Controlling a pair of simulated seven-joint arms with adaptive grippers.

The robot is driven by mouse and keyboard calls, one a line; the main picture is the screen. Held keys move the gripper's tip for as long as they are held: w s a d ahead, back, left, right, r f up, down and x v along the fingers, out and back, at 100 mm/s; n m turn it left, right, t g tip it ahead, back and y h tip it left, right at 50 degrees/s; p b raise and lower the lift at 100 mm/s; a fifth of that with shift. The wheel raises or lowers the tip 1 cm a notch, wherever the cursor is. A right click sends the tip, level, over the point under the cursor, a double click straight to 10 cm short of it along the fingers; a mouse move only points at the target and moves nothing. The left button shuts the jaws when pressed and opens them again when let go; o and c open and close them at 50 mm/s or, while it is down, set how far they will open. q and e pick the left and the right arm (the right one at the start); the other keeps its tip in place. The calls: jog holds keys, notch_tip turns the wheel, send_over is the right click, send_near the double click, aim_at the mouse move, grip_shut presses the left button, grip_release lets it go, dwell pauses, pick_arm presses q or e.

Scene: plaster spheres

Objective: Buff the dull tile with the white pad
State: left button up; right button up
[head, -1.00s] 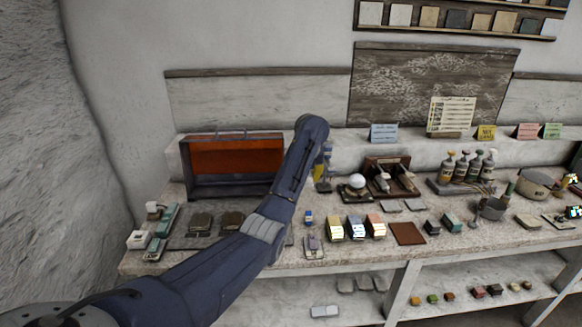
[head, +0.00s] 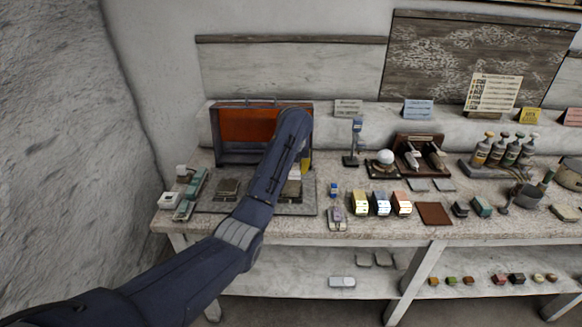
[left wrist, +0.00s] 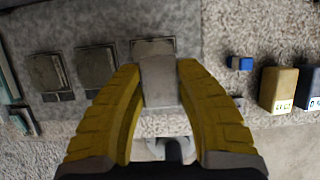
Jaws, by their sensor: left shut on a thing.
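My left gripper (head: 300,168) is mostly hidden behind my forearm in the head view. In the left wrist view its yellow fingers (left wrist: 160,82) are shut on a pale block, the white pad (left wrist: 160,78). The pad is over the right-hand tile (left wrist: 152,46), covering part of it; I cannot tell whether they touch. Two more grey-brown tiles, the left one (left wrist: 47,72) and the middle one (left wrist: 96,67), lie beside it on the dark grey mat (head: 306,208). I cannot tell which tile is dull. My right gripper is out of view.
An orange-red panel in a dark frame (head: 246,125) stands behind the mat. Green and white items (head: 190,195) lie left.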

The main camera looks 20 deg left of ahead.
aim_at(294, 191)
pick_arm(q)
jog(key=shift+f, duration=3.15)
jog(key=shift+f, duration=0.4)
jog(key=shift+w, duration=0.2)
jog(key=shift+w+a, duration=0.25)
jog(key=shift+w, duration=0.4)
jog(key=shift+s+d, duration=0.25)
jog(key=shift+s, duration=0.6)
jog(key=shift+s+d, duration=0.25)
jog(key=shift+s, duration=0.6)
jog(key=shift+w+a+f, duration=0.1)
jog(key=shift+w+a, duration=0.15)
jog(key=shift+w, duration=0.6)
jog(key=shift+w+a, duration=0.25)
jog(key=shift+w, duration=0.6)
jog(key=shift+s+d, duration=0.25)
jog(key=shift+s, duration=0.65)
jog(key=shift+s+d, duration=0.25)
jog(key=shift+s, duration=0.6)
jog(key=shift+w+r, duration=0.15)
jog(key=shift+r, duration=0.05)
